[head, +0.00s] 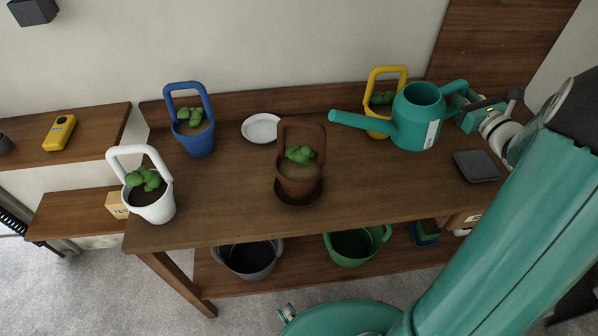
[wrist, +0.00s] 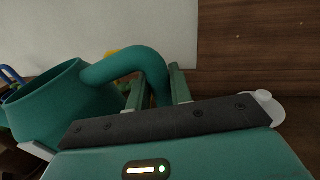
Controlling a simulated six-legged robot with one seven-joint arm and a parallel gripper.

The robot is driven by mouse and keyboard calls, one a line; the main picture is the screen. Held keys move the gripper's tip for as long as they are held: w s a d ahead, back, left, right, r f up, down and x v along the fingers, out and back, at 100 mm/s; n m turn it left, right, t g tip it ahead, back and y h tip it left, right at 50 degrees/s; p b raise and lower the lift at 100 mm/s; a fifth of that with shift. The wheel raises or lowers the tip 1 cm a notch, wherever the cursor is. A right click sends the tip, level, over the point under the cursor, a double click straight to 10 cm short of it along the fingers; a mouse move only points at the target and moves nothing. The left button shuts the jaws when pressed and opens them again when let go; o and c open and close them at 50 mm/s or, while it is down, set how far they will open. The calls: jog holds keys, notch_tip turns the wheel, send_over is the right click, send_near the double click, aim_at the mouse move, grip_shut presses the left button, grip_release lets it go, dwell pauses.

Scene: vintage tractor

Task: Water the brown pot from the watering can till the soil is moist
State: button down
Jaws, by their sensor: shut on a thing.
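The brown pot (head: 299,180) stands on a brown saucer (head: 299,199) near the middle of the bench. It holds a green plant and its visible soil looks light brown. The teal watering can (head: 416,125) is at the right, with its spout pointing left toward the brown pot but well apart from it. My gripper (head: 462,106) is shut on the can's handle at the right. In the wrist view the handle (wrist: 150,62) passes between my gripper's fingers (wrist: 155,88). The can looks about upright; I cannot tell how far it is above the bench.
A yellow pot (head: 378,112) stands partly behind the can. A blue pot (head: 194,132), a white dish (head: 261,128) and a white pot (head: 150,200) are to the left. A dark square pad (head: 476,166) lies at right. Bare bench (head: 370,185) lies between brown pot and can.

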aim_at(442, 88)
jog(key=shift+s+a, duration=0.1)
jog(key=shift+a, duration=0.4)
jog(key=shift+s+a+r, duration=0.1)
jog(key=shift+s+a, duration=0.15)
jog(key=shift+a, duration=0.5)
jog(key=shift+s+a, duration=0.2)
jog(key=shift+a, duration=0.55)
jog(key=shift+s+a, duration=0.1)
jog(key=shift+a, duration=0.2)
jog(key=shift+s+a, duration=0.15)
jog(key=shift+a, duration=0.35)
jog(key=shift+s+a, duration=0.15)
jog(key=shift+a, duration=0.35)
jog(key=shift+w+r+n, duration=0.1)
jog(key=shift+r+n, duration=0.45)
jog(key=shift+r, duration=0.95)
jog(key=shift+w+r+n, duration=0.1)
jog(key=shift+r+n, duration=0.45)
jog(key=shift+r, duration=0.95)
jog(key=shift+a+r, duration=0.2)
jog(key=shift+r, duration=0.85)
dwell(0.6)
